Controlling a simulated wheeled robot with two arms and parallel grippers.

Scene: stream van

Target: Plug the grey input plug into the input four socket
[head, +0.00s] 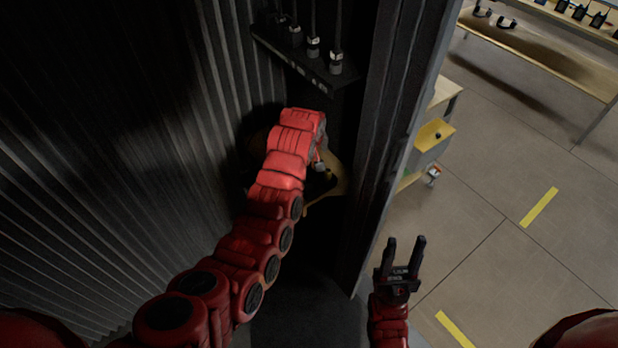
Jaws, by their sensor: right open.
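My left arm reaches from the bottom left into a dark recess between ribbed walls. Its gripper (321,166) is mostly hidden behind the red wrist, and I cannot tell whether it is open or shut or what it touches. A yellowish-tan thing (335,185) shows in shadow beside it. My right gripper (405,242) is open and empty, pointing up the picture, right of the recess's edge and over the floor. I cannot make out the grey input plug or the input four socket; the area around the left gripper is dark and partly covered by my arm.
A dark shelf (304,62) above the left gripper holds several small upright devices (336,63) with pale bands. A vertical panel edge (405,130) separates the recess from the open floor (500,230). A yellow-topped box (432,136) and a long table (545,52) stand at the right.

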